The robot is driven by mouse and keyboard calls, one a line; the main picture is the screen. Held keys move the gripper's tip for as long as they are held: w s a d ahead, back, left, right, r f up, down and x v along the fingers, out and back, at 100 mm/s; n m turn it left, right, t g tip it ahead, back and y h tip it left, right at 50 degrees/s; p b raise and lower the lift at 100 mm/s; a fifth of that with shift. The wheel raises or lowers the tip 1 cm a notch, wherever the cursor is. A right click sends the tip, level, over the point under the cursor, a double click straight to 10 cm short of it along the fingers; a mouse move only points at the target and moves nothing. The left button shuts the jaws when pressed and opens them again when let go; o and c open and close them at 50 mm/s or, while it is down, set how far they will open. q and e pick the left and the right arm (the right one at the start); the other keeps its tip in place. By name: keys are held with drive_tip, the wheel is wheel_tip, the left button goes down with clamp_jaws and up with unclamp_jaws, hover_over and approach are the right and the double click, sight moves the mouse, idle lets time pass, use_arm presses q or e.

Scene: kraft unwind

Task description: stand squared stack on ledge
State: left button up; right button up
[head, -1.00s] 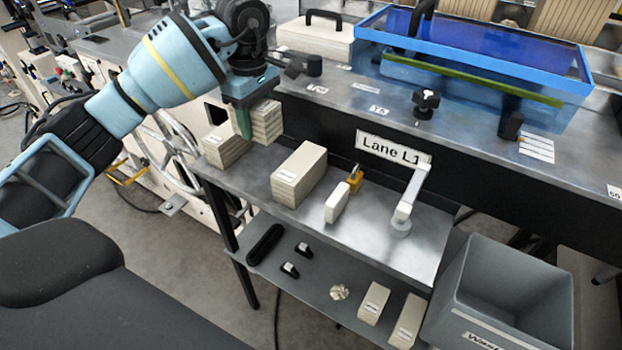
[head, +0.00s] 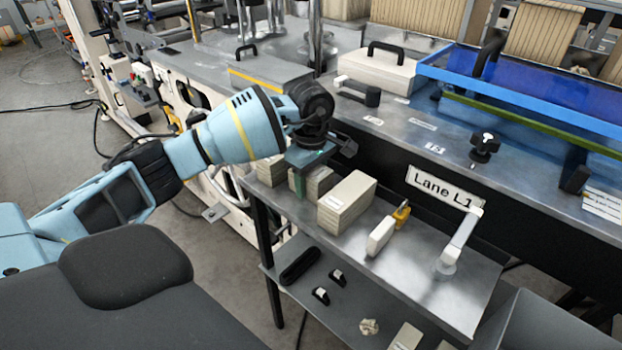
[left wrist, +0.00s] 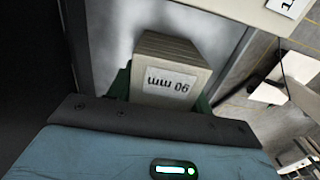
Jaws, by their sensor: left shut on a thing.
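My left gripper (head: 308,178) points down over the left end of the metal ledge (head: 430,285), with its green fingers shut on a cream squared stack (head: 321,183). In the left wrist view the held stack (left wrist: 170,65) shows a "90 mm" label, upside down, between green fingers. In the head view it stands upright, low between two other stacks; whether its base touches the ledge is hidden. A cream stack (head: 271,172) is to its left, and a larger labelled stack (head: 347,205) is close on its right. My right gripper is not in view.
On the ledge, right of the stacks, are a white block (head: 381,236), a yellow-orange piece (head: 401,214) and a pale arm-shaped fixture (head: 460,243). A "Lane L1" sign (head: 445,188) hangs behind. A lower shelf (head: 350,310) holds small items. The ledge's front middle is clear.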

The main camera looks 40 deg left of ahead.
use_arm(q)
drive_tip(key=shift+f, duration=0.15)
drive_tip(key=o, duration=1)
wheel_tip(320, 180, up, 12)
drive_tip(key=shift+r, duration=0.2)
drive_tip(key=shift+s+f, duration=0.1)
idle(0.4)
